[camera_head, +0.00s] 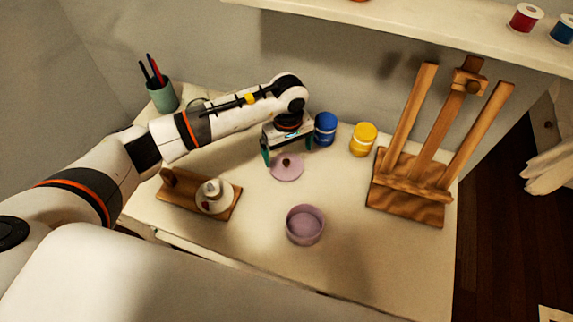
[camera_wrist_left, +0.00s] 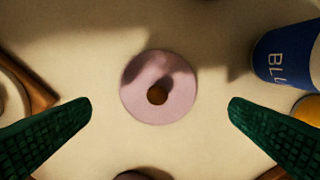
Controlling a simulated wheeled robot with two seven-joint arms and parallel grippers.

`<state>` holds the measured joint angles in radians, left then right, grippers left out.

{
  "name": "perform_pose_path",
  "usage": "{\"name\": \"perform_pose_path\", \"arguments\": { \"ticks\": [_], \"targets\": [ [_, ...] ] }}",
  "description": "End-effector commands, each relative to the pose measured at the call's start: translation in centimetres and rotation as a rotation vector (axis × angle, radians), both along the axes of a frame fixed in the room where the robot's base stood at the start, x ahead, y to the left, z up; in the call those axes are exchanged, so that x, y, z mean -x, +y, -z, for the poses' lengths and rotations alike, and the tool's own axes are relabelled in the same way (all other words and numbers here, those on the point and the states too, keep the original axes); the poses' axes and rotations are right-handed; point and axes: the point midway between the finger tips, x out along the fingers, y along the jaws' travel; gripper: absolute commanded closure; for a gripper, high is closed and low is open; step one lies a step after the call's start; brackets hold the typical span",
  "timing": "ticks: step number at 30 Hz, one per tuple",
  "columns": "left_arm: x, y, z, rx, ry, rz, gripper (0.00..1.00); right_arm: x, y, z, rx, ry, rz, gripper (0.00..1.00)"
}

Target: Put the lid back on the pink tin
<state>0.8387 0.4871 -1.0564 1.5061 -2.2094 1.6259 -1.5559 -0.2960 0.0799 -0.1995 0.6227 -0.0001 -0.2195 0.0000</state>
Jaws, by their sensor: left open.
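The pink tin (camera_head: 305,225) stands open on the table, near its front edge. Its pink lid (camera_head: 288,173) lies flat on the table behind the tin, with a dark brown knob at its centre. In the left wrist view the lid (camera_wrist_left: 143,98) is a round disc with the knob up. My left gripper (camera_head: 288,160) is open and points down above the lid. In the left wrist view its green fingertips (camera_wrist_left: 160,108) are wide apart on either side of the lid, touching nothing. My right gripper is not in view.
A blue jar (camera_head: 326,129) stands close by the gripper, with a yellow jar (camera_head: 362,139) to its right. A wooden easel (camera_head: 408,205) stands at the right. A wooden stand with a white item (camera_head: 214,195) is at the left. A green pen cup (camera_head: 163,97) stands behind.

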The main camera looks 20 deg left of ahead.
Motion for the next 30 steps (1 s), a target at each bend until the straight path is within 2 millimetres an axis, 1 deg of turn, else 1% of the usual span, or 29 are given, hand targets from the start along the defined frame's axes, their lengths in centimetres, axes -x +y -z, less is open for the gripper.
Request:
{"name": "perform_pose_path", "arguments": {
  "ticks": [2, 5, 9, 12, 15, 26, 29, 30],
  "targets": [
    [0.0, 0.0, 0.0, 0.0, 0.0, 0.0, 0.0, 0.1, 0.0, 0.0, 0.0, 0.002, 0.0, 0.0],
    [0.1, 0.1, 0.6, -0.001, 0.002, -0.002, 0.0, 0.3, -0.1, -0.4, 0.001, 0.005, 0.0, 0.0],
    [0.2, 0.3, 2.7, 0.001, 0.006, -0.002, 0.0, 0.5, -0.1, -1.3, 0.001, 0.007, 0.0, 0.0],
    [0.1, 0.3, 4.2, 0.001, 0.004, -0.002, 0.0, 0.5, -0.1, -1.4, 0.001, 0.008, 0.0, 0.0],
    [0.0, 0.3, 4.9, 0.0, 0.0, -0.001, 0.0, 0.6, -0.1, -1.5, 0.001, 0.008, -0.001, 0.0],
    [0.0, 0.3, 5.2, -0.001, -0.001, 0.0, 0.0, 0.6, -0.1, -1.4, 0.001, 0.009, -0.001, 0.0],
    [0.0, 0.3, 5.2, -0.001, -0.001, 0.0, 0.15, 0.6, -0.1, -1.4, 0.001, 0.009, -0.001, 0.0],
    [0.0, 0.3, 5.2, -0.001, -0.001, 0.0, 0.21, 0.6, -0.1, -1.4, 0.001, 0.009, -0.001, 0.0]
  ]
}}
